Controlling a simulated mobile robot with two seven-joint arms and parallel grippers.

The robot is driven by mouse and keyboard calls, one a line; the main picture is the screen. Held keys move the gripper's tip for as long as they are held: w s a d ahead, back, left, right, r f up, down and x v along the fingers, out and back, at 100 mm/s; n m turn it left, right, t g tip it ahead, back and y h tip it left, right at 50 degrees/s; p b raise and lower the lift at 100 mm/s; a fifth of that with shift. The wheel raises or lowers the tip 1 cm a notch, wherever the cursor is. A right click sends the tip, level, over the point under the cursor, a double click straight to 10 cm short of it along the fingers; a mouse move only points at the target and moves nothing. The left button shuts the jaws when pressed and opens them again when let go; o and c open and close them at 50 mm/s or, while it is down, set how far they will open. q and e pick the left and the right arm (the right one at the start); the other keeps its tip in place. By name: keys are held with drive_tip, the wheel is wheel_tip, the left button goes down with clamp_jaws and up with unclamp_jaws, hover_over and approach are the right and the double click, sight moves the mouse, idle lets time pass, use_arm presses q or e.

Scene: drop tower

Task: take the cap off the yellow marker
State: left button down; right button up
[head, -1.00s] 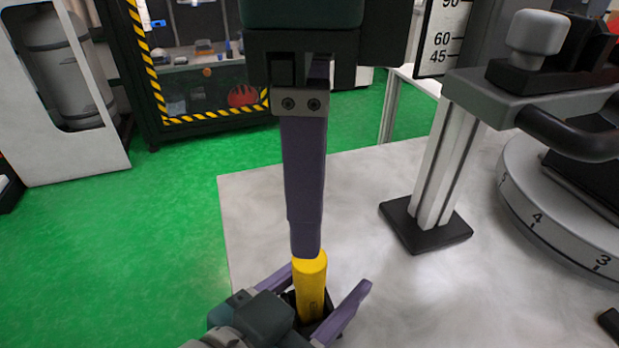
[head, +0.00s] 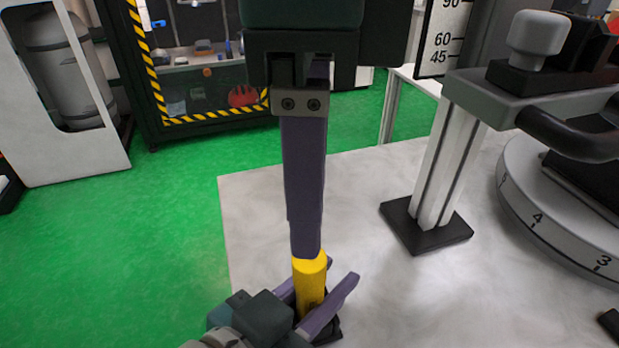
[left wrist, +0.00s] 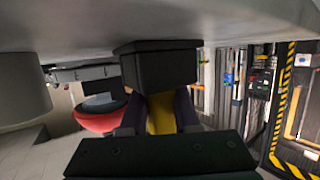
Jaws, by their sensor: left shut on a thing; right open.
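The yellow marker (head: 310,279) stands upright in a black holder (head: 330,334) on the pale table. My left gripper (head: 318,290) comes in low from the left and is shut on the marker just above the holder. In the left wrist view the marker (left wrist: 160,112) shows as a yellow strip between my left fingers, with the black holder (left wrist: 157,68) beyond. My right gripper (head: 306,254) points straight down at the marker's top and is open, its fingers lined up one behind the other. I cannot make out the line between cap and body.
The pale table (head: 250,215) is clear around the marker. A post on a black foot (head: 426,225) stands to the right, beside a numbered round dial base (head: 560,225). Green floor lies to the left, with a black-and-yellow striped cabinet (head: 150,75) behind.

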idle(0.7)
use_arm(q)
drive_tip(key=c, duration=0.6)
unclamp_jaws()
drive_tip(key=shift+s, duration=0.1)
